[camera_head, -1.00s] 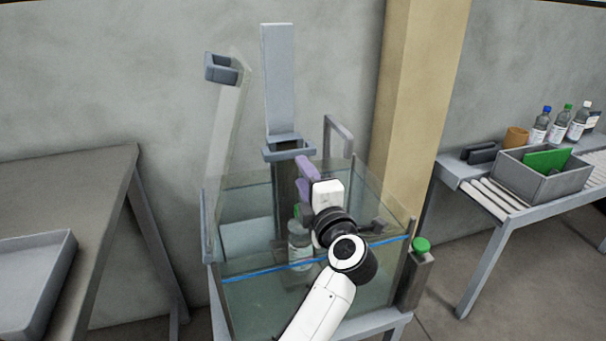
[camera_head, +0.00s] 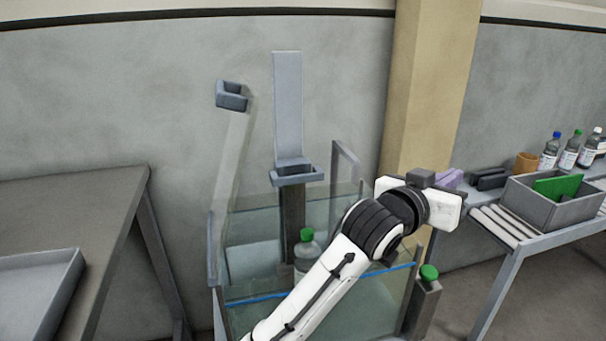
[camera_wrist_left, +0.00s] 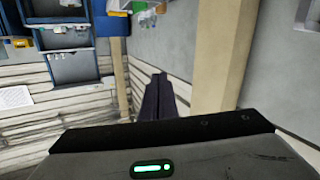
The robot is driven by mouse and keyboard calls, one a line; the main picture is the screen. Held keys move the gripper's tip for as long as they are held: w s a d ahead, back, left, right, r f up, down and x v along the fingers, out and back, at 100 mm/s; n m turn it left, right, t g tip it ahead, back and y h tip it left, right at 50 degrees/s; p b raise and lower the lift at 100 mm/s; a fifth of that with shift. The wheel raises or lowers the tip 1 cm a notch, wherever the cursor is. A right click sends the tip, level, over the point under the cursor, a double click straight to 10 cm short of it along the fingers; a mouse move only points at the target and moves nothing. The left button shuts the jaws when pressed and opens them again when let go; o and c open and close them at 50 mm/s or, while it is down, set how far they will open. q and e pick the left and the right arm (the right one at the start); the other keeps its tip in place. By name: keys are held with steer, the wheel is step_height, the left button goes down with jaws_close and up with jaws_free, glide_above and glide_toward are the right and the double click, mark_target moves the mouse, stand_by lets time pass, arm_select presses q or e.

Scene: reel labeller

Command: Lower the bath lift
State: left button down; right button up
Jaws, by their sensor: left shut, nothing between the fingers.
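The glass bath tank (camera_head: 245,285) stands at the centre, with a blue line across its front. Behind it rises the lift's tall grey column (camera_head: 288,110), with a grey bracket-shaped handle (camera_head: 297,177) above the rim. A bottle with a green cap (camera_head: 306,234) stands inside the tank, its lower part hidden by my left arm. The clear lid with a grey grip (camera_head: 231,96) stands raised. My left gripper (camera_head: 450,178) is shut and empty, right of the tank and apart from the handle. Its fingers show together in the left wrist view (camera_wrist_left: 160,98). My right gripper is not in view.
A green button (camera_head: 428,272) tops a post at the tank's right front corner. A roller table at right holds a grey crate (camera_head: 550,208), several bottles and an orange cup (camera_head: 526,163). A beige pillar (camera_head: 420,90) stands behind. At left is a table with a tray (camera_head: 40,290).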

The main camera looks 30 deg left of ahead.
arm_select(q)
steer(key=s+a+n+g+y, duration=0.3)
steer(key=s+a+n+y, duration=0.25)
steer(key=a+y, duration=0.4)
steer(key=s+a+n+g+y, duration=0.4)
steer(key=a+n+y, duration=0.2)
steer(key=a, duration=0.7)
steer(key=w+a+f, duration=0.6)
steer(key=a, duration=0.1)
steer(key=shift+w+a+f+b, duration=0.2)
steer(key=shift+w+a+b, duration=0.05)
steer(key=shift+w+b, duration=0.1)
steer(key=shift+m, duration=0.25)
